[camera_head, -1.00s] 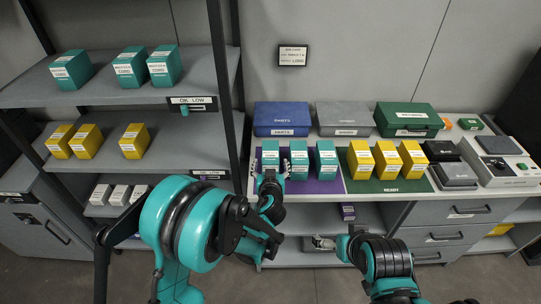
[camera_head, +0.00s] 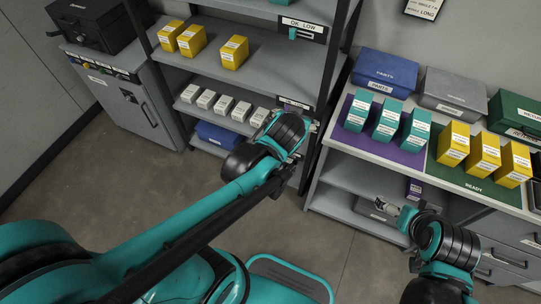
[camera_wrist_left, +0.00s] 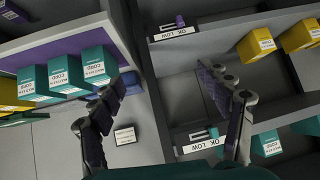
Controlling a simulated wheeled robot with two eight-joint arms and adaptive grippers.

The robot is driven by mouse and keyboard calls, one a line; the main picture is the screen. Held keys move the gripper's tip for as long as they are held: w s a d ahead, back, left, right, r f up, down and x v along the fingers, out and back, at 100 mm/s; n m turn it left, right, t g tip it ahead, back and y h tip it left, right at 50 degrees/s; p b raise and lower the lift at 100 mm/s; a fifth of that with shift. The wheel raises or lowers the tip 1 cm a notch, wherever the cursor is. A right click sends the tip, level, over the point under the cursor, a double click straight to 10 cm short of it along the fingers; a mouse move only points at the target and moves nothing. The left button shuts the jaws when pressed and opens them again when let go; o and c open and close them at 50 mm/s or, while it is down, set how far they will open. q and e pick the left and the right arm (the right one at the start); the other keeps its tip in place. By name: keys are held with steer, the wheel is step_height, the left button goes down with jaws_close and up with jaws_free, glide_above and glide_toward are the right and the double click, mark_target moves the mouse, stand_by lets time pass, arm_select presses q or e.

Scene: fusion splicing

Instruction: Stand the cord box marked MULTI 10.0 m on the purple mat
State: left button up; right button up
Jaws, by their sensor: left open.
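Three teal cord boxes stand upright in a row on the purple mat (camera_head: 398,153): a left one (camera_head: 358,110), a middle one (camera_head: 387,120) and a right one (camera_head: 415,130). Their labels are too small to read for certain. The same row shows tilted in the left wrist view (camera_wrist_left: 65,77). My left gripper (camera_head: 300,130) is open and empty by the shelf rack, left of the mat and apart from the boxes. In the left wrist view its spread fingers (camera_wrist_left: 168,112) have nothing between them. My right gripper (camera_head: 385,206) is low before the bench; its jaws are unclear.
Three yellow boxes (camera_head: 484,155) stand on the green mat (camera_head: 445,177) beside the purple one. Blue (camera_head: 386,72) and grey (camera_head: 452,95) cases stand behind. The rack (camera_head: 262,72) holds yellow and white boxes; its post (camera_head: 328,85) stands near my left gripper. Open floor lies in front.

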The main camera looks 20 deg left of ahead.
arm_select(q)
steer(key=s+a+f+g+h, duration=0.1)
steer(key=s+g, duration=0.1)
steer(key=s, duration=1.2)
steer(key=shift+a+f+m+g+h, duration=0.2)
steer(key=shift+a+m+g+h, duration=0.1)
steer(key=shift+a+m+h, duration=0.1)
